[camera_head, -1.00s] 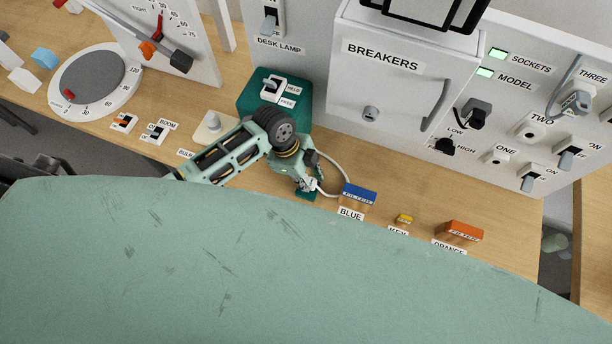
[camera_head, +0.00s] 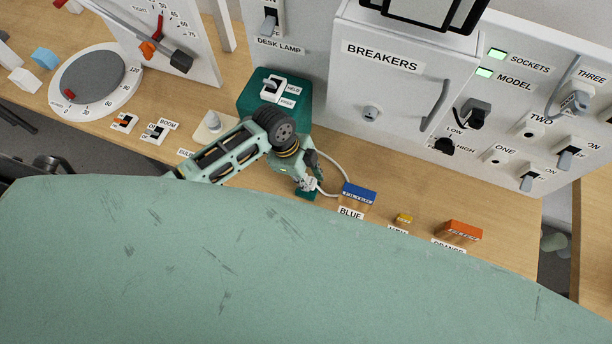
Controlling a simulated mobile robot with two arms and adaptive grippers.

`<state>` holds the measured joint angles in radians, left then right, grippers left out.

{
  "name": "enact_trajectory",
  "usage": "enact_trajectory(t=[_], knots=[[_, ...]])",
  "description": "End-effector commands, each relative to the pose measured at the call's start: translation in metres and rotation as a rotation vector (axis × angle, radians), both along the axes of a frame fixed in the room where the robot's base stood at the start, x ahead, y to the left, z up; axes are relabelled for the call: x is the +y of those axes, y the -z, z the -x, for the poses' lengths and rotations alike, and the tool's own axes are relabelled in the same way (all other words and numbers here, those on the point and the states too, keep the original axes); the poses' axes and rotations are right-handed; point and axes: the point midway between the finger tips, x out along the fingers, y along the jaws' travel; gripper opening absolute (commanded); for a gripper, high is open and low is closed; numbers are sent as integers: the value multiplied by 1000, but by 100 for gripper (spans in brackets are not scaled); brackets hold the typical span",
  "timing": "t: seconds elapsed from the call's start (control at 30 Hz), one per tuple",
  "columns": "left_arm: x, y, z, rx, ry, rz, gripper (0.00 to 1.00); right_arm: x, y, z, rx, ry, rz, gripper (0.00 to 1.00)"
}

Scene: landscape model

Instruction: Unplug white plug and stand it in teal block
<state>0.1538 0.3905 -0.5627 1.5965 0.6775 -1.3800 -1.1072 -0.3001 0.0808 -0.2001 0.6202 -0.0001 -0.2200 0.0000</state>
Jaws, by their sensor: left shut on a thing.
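My left gripper (camera_head: 308,185) is low over the desk, in front of the large teal box. It is shut on the white plug, which is mostly hidden by the fingers. A white cable (camera_head: 338,166) loops out beside the gripper, curving right and back under it. A small teal block (camera_head: 308,196) shows just below the fingertips. I cannot tell whether the plug is in it or only above it. Socket ONE (camera_head: 495,157) on the panel shows no plug. My right gripper is not in view.
The teal box (camera_head: 250,97) with the HELD/FREE switch stands behind the gripper. The breaker cabinet (camera_head: 375,85) rises behind. The desk's front is hidden.

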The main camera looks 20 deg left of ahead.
Motion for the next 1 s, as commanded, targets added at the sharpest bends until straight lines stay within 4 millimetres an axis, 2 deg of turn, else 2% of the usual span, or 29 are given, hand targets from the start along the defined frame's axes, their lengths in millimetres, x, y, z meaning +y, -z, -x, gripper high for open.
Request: enact_trajectory(t=[0.33, 0.77, 0.8, 1.0], knots=[[0, 1, 0, 0, 0, 0, 0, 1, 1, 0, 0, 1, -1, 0], [0, 12, 0, 0, 0, -1, 0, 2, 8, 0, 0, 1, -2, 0], [1, 11, 0, 0, 0, -1, 24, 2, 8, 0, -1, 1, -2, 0], [1, 11, 0, 0, 0, -1, 42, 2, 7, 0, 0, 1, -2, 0]])
